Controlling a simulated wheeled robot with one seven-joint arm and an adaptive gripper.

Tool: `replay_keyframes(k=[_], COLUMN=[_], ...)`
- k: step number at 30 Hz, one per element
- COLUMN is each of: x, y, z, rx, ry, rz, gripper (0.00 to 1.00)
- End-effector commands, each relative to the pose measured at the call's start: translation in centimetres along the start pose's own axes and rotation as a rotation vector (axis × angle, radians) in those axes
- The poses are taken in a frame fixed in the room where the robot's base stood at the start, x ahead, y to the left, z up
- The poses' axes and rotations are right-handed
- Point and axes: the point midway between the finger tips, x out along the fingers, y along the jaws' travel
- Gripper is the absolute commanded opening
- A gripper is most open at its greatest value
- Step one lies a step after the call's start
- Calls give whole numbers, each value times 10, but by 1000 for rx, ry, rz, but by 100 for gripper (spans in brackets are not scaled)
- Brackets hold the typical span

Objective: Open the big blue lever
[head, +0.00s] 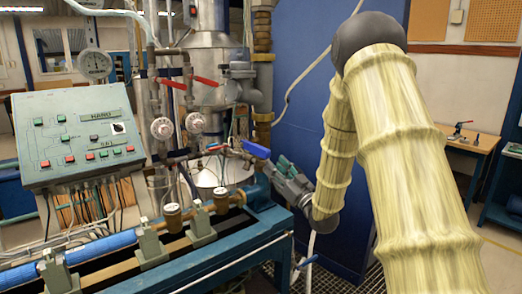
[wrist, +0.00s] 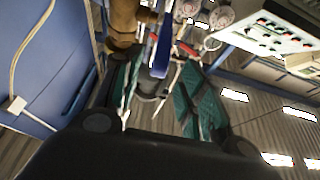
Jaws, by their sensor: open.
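The big blue lever (head: 257,149) sticks out to the right from the pipework behind the bench in the head view. In the wrist view the blue lever (wrist: 163,45) runs down the picture into the gap between my fingers. My gripper (head: 276,166) is open, with teal finger pads, just right of and slightly below the lever's free end. In the wrist view my gripper (wrist: 161,62) has one finger on each side of the lever, with visible gaps. I cannot tell how deep the lever's end sits between the fingers.
Red-handled valves (head: 205,81) and round gauges (head: 162,128) crowd the pipes near the lever. A green control panel (head: 75,137) stands at left. The blue bench rail (head: 240,262) with brass fittings runs in front. A blue wall panel (head: 296,95) stands behind my arm.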

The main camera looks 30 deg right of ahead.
Motion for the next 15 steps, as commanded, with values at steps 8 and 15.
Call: replay_keyframes(k=[8,15], x=[47,79], y=[-2,-2], z=[-2,-1], rx=[1,0], ry=[-1,-1], rz=[-3,-2], gripper=[41,41])
